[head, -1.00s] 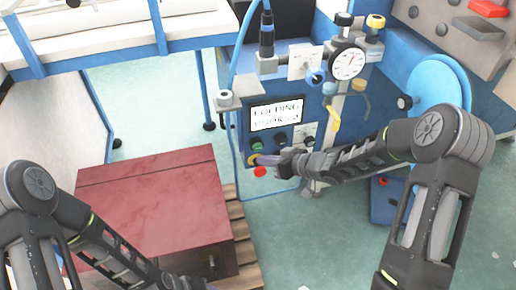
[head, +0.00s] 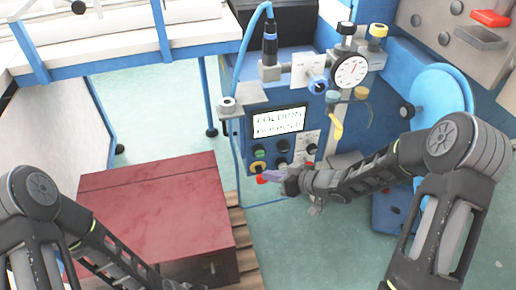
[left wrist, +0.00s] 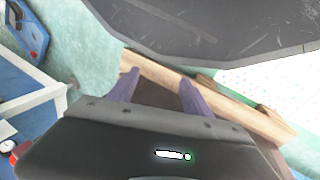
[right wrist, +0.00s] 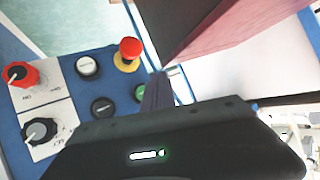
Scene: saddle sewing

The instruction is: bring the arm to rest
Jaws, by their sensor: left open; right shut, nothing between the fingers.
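My right gripper (head: 270,176) is in front of the lower control panel of the blue machine (head: 292,95). In the right wrist view its purple fingers (right wrist: 158,88) are together and empty. Beside them are a green button (right wrist: 140,92) and a red mushroom button on a yellow base (right wrist: 130,50). I cannot tell whether the fingertips touch the panel. My left gripper's fingers (left wrist: 157,93) are apart and empty in the left wrist view, over a wooden beam. In the head view the left arm reaches toward the bottom edge, and its fingers are not clear.
A dark red box (head: 155,210) stands on a wooden pallet (head: 240,225) between my arms. The machine carries a lit screen (head: 280,120), a dial gauge (head: 350,71) and a blue wheel (head: 440,95). A white-topped table (head: 190,32) stands at the back left. Green floor (head: 150,120) shows between.

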